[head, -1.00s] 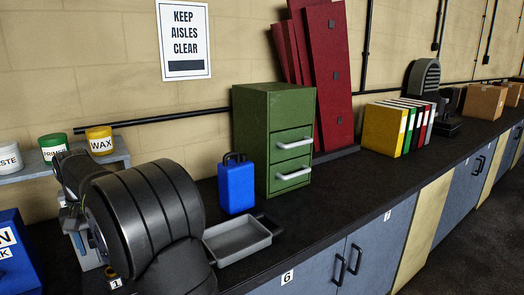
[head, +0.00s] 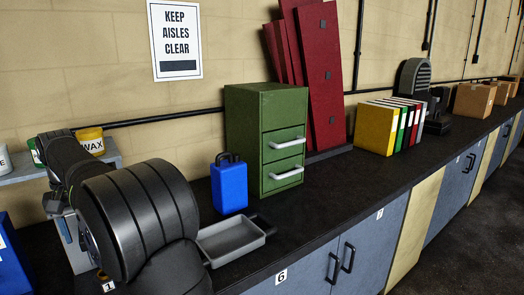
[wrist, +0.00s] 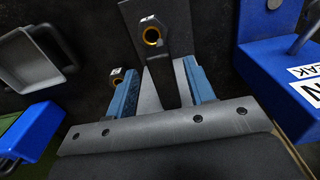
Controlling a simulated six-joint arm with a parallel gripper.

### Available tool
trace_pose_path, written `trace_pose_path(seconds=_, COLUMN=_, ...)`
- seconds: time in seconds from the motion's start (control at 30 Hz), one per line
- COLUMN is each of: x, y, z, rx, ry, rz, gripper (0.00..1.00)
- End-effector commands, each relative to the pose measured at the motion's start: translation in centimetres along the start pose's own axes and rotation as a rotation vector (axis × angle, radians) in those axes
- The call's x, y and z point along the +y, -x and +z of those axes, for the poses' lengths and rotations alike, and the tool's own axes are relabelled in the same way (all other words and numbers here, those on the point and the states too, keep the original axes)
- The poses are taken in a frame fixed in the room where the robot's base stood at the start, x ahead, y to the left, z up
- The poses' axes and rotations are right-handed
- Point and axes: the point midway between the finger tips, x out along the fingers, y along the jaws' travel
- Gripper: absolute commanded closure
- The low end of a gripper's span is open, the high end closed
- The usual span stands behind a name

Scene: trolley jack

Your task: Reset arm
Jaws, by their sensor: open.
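My arm reaches over the bench at the left of the head view, and its dark rounded links hide much of what lies behind. My gripper (wrist: 159,68) shows in the wrist view with its two blue fingers apart. Between and beyond them is a dark upright piece with a brass ring (wrist: 151,37). A second, smaller ringed piece (wrist: 117,76) is by the left finger. I cannot tell whether the fingers touch either piece. In the head view the gripper is mostly behind my arm.
A blue jug (head: 229,184) and a grey tray (head: 232,240) stand right of my arm, before a green drawer cabinet (head: 243,140). A blue box (head: 12,265) is at the left edge. A shelf with cans (head: 90,141) is behind.

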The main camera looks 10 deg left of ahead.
Motion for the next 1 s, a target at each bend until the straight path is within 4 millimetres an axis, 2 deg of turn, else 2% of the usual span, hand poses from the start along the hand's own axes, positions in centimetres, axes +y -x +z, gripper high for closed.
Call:
trace_pose_path(seconds=0.1, x=0.0, y=2.5, z=-0.1, rx=0.004, ry=0.0, rz=-0.001, gripper=0.51)
trace_pose_path(seconds=0.4, x=0.0, y=8.2, z=-0.1, rx=0.005, ry=0.0, rz=-0.001, gripper=0.51)
trace_pose_path(seconds=0.73, x=0.0, y=12.3, z=0.0, rx=0.004, ry=0.0, rz=-0.001, gripper=0.51)
trace_pose_path(seconds=1.0, x=0.0, y=8.4, z=0.1, rx=-0.001, ry=0.0, rz=0.0, gripper=0.51)
